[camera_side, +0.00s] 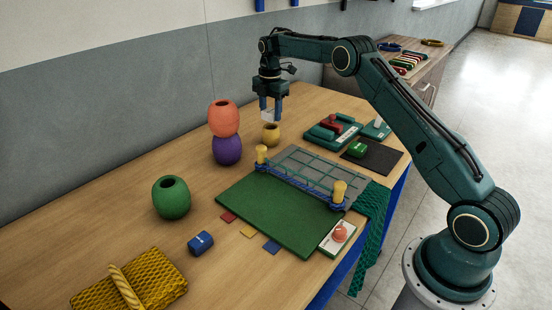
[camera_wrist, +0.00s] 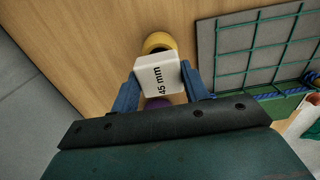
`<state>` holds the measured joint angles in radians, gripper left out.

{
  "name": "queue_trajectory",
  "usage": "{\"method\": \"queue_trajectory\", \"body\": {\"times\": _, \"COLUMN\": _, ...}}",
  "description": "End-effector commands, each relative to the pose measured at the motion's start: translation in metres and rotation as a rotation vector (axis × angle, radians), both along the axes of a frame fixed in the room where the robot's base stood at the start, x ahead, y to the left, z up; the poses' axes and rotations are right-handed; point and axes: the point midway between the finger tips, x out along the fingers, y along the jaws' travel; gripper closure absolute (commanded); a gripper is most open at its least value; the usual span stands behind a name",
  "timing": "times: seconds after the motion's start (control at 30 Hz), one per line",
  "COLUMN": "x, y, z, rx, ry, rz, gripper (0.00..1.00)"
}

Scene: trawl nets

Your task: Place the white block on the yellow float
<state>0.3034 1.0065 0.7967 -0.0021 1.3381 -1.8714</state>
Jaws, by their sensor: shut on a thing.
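My gripper (camera_side: 270,108) is shut on the white block (camera_side: 266,116), with one blue finger on each side. The wrist view shows the white block (camera_wrist: 157,72) between the fingers, its face marked "45 mm". A small yellow float (camera_side: 271,137) with a dark hole in its top stands on the table. In the side view it is just below the block. In the wrist view the yellow float (camera_wrist: 160,40) shows beyond the block's far edge, partly hidden by it. I cannot tell the exact gap between them.
An orange float (camera_side: 223,118) sits on a purple float (camera_side: 227,150) left of my gripper. A green float (camera_side: 171,197) stands nearer the front. A green mat (camera_side: 265,215) and a grey panel with netting and yellow posts (camera_side: 340,190) lie to the right.

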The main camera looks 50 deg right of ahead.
Motion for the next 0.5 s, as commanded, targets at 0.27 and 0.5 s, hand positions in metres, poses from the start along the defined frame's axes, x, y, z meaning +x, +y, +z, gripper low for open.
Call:
{"method": "queue_trajectory", "body": {"times": 0.27, "x": 0.0, "y": 0.0, "z": -0.024, "rx": 0.0, "ry": 0.0, "rz": 0.0, "gripper": 0.78}}
{"method": "queue_trajectory", "body": {"times": 0.5, "x": 0.0, "y": 0.0, "z": -0.024, "rx": 0.0, "ry": 0.0, "rz": 0.0, "gripper": 0.78}}
